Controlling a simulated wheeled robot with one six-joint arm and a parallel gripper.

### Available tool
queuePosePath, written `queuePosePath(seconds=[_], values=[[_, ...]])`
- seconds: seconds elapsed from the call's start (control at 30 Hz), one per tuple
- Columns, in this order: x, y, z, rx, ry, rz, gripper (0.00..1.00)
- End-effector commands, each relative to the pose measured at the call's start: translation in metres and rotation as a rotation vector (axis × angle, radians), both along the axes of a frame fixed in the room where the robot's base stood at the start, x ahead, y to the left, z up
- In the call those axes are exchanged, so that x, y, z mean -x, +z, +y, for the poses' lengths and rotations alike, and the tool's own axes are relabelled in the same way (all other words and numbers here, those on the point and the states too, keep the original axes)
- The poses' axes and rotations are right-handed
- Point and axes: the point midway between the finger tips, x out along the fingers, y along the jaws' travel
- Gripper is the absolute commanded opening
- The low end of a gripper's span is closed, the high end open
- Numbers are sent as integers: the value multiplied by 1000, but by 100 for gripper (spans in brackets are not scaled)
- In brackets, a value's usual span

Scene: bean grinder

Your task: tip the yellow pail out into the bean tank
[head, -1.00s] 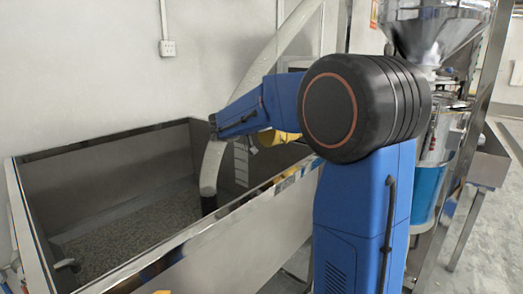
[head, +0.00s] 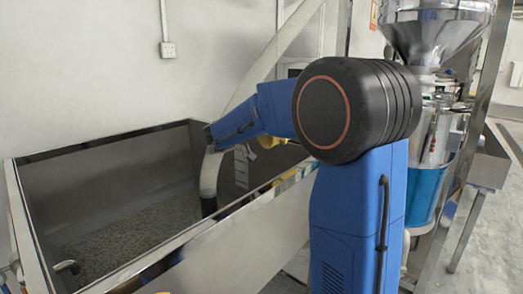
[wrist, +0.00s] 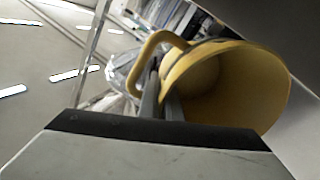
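The yellow pail (wrist: 270,85) fills the right of the wrist view, tipped on its side with its open mouth facing the camera. The inside that shows looks empty of beans, though part of it is hidden. My gripper (wrist: 160,92) is shut on the pail at its handle side; the exact contact is partly hidden. In the head view my arm hides the gripper and most of the pail, leaving small yellow patches beside the forearm. The bean tank (head: 105,147) is a long steel bin at the left, with greyish beans (head: 130,235) covering its floor.
A pale curved pipe (head: 211,170) comes down into the tank's far right end. A steel hopper machine (head: 437,35) with a blue lower section (head: 428,190) stands at the right. A wall is close behind the tank.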

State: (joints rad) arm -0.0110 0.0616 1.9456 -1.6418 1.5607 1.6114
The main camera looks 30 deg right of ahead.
Motion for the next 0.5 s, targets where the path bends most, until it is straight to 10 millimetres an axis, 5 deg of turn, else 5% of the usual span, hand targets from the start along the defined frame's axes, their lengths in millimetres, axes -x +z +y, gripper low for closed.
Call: queuePosePath(seconds=[0.5], values=[[0, 3, 8, 71, 0, 2, 0]])
